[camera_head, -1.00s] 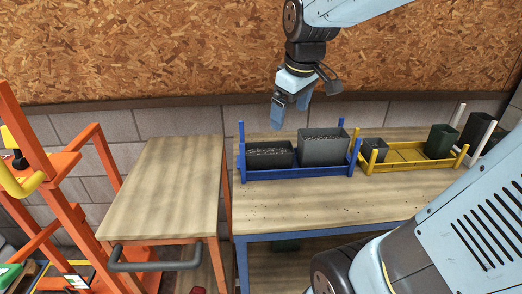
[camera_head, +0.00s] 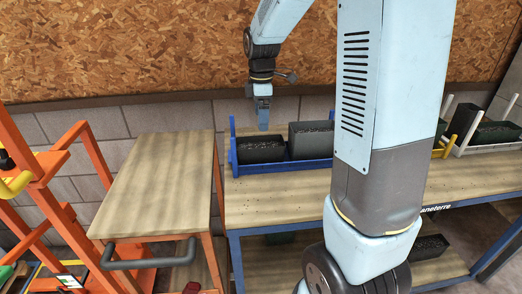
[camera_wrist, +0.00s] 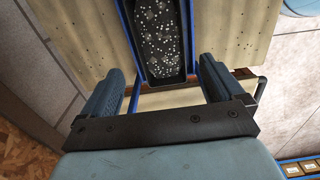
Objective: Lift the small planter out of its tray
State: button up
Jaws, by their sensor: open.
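A low black planter (camera_head: 258,156) with dark, white-flecked soil stands at the left in the blue tray (camera_head: 285,166). A taller grey planter (camera_head: 310,146) stands to its right in the same tray. My gripper (camera_head: 263,127) is open and empty, pointing down above the black planter near its back side. In the wrist view, the black planter (camera_wrist: 160,38) appears between the two spread fingers of my gripper (camera_wrist: 162,70). I see no contact there. The near part of the planter's surroundings is partly hidden by the gripper body.
The blue tray stands on a wooden worktable (camera_head: 262,203). A lower wooden table (camera_head: 165,180) on the left is bare. An orange frame (camera_head: 85,200) stands far left.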

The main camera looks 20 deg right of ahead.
aim_at(260, 150)
notch_tip(260, 150, down, 8)
jog(key=shift+f, duration=0.25)
jog(key=shift+a+f, duration=0.2)
jog(key=shift+f, duration=2.45)
jog(key=c, duration=0.8)
jog(key=shift+r, duration=0.15)
